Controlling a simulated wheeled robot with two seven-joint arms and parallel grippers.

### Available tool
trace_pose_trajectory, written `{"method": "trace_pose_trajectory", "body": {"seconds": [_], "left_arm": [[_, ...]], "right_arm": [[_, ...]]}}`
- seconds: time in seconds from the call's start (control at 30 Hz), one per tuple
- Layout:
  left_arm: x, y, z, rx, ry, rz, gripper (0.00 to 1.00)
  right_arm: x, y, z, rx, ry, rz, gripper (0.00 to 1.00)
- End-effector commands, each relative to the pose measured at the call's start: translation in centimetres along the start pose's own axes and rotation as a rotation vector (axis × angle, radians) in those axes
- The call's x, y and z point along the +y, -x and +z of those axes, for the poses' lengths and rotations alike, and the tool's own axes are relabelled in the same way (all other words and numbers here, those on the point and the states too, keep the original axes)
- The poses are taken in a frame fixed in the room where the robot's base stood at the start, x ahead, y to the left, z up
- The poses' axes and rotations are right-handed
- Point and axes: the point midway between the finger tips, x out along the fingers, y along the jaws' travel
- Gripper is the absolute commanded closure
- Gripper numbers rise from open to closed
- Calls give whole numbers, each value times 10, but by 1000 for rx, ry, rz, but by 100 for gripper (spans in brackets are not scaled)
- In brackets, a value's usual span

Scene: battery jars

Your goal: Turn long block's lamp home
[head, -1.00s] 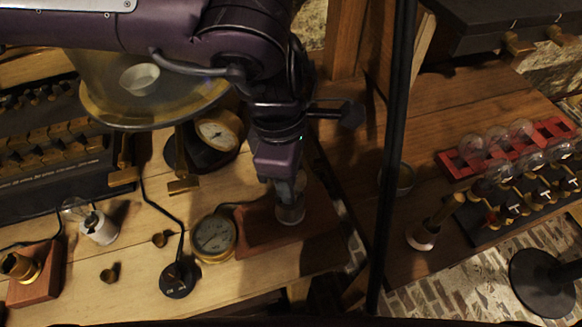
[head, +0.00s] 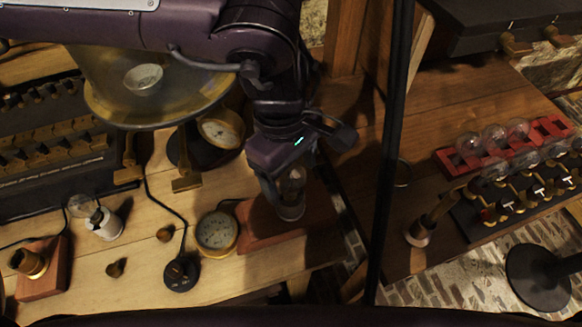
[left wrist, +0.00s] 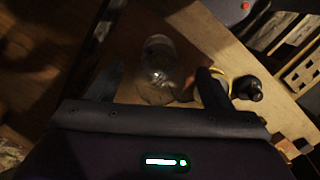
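The long block (head: 262,230) is a reddish-brown wooden block near the right end of the pale bench. Its glass lamp (head: 291,207) stands at the block's right part, partly hidden by my left gripper (head: 284,196). In the left wrist view the lamp (left wrist: 160,62) shows between two dark, widely spaced fingers (left wrist: 160,85). A gap shows beside the left finger, so the gripper looks open around the lamp; contact at the right finger is hard to tell. How far the lamp sits in its socket is hidden. My right gripper is not in view.
A round brass gauge (head: 216,232) stands close left of the block. A shorter block with a brass socket (head: 31,264) and a white-based bulb (head: 104,224) are at left. A dark upright post (head: 396,150) rises right of the bench. A red rack (head: 463,162) holds bulbs.

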Motion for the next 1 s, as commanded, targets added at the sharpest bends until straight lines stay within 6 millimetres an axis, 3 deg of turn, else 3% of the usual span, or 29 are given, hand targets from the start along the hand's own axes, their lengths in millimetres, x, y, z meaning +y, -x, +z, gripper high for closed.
{"method": "trace_pose_trajectory", "body": {"seconds": [0.27, 0.7, 1.0], "left_arm": [[1, 5, 0, 1, 1, 2, 27], [1, 71, 0, 1, 1, 1, 27], [0, 78, 0, 0, 1, 0, 27]], "right_arm": [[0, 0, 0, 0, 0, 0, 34], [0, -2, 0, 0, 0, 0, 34], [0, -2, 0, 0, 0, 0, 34]]}}
